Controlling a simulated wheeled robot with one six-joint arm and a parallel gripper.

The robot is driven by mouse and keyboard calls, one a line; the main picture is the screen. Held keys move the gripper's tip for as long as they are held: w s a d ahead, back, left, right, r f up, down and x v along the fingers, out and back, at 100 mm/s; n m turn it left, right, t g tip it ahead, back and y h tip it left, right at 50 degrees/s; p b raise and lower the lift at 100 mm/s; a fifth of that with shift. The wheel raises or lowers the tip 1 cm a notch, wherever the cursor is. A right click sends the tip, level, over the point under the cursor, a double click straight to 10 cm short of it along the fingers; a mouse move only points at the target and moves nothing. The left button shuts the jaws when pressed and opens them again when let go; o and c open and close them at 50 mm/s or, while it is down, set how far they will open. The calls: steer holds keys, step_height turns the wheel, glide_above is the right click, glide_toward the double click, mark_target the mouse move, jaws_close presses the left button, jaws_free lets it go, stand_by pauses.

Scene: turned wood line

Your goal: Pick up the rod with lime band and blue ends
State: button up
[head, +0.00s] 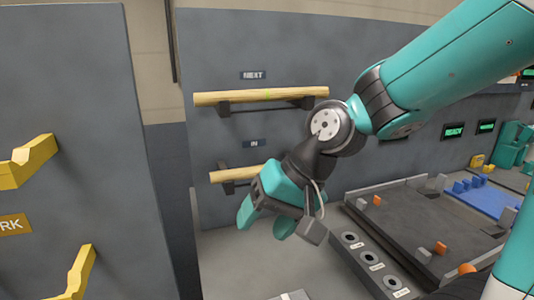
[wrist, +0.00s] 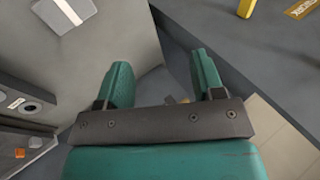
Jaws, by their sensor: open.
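A pale wooden rod (head: 230,98) lies level on dark brackets under the NEXT sign in the head view, with a faint lime mark near its middle. A second wooden rod (head: 232,175) lies on brackets below the IN sign; my arm hides its right part. I cannot make out blue ends on either rod. My gripper (head: 263,220) is open, in front of and below the lower rod, with its fingers pointing down. In the wrist view my gripper (wrist: 162,80) shows no rod clearly between its fingers; a small brownish patch behind its bar is too small to identify.
Yellow brackets (head: 30,160) stick out from the grey panel at the left. A dark flat fixture (head: 430,225) with orange blocks and a row of round sockets stands at the right. A blue tray (head: 487,197) lies beyond it.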

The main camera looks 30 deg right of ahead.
steer(key=w+d+r+m+t+h+p, duration=0.1)
steer(key=w+d+r+m+t+p, duration=0.25)
steer(key=d+m, duration=0.5)
steer(key=w+d+r+m+t+h+p, duration=0.1)
steer(key=w+d+r+m+t+p, duration=0.15)
steer(key=w+d+r+m, duration=0.4)
steer(key=p+x, duration=0.1)
steer(key=x, duration=0.4)
steer(key=d+f+p+x, duration=0.1)
steer(key=p+x, duration=0.1)
steer(key=x, duration=0.3)
steer(key=s+d+f+p+x, duration=0.1)
steer(key=p+x, duration=0.1)
steer(key=x, duration=0.3)
steer(key=shift+w+d+f, duration=0.1)
steer(key=shift+w+f, duration=0.05)
steer(key=shift+f, duration=0.05)
steer(key=shift+w+f, duration=0.3)
steer(key=shift+f, duration=0.1)
steer(key=c, duration=1.1)
